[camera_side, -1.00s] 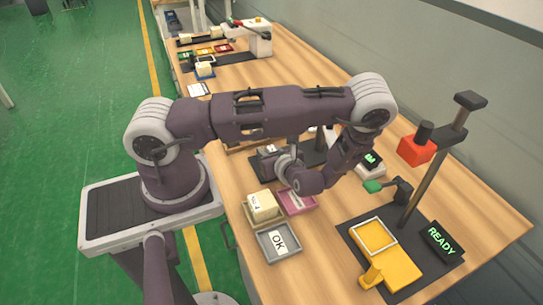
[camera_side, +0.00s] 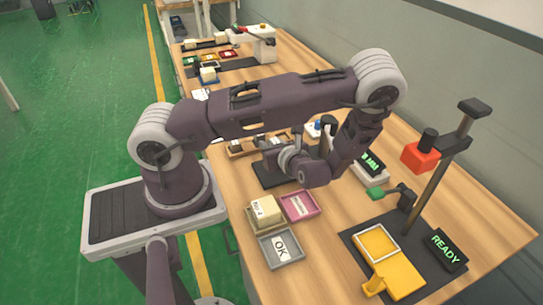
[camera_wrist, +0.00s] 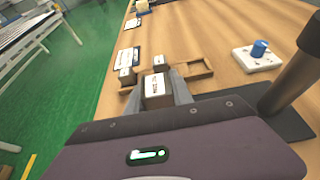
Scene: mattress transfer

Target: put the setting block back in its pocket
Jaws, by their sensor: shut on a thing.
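My gripper (camera_wrist: 158,84) is shut on the setting block (camera_wrist: 156,96), a pale-topped block with dark print, seen between the two grey fingers in the wrist view. Just beyond it is a wooden rack (camera_wrist: 206,73) with smaller labelled blocks (camera_wrist: 126,73) in its left and middle parts. An empty pocket shows at the rack's right end. The held block appears in front of the rack; its height above the table is hard to tell. In the side view the rack (camera_side: 236,152) is partly behind my arm, and the held block is not clear there.
A white box with a blue knob (camera_wrist: 258,50) stands right of the rack. In the side view, a pink tray (camera_side: 314,212), a tray holding a cream block (camera_side: 265,209) and a grey OK tray (camera_side: 294,256) lie nearer.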

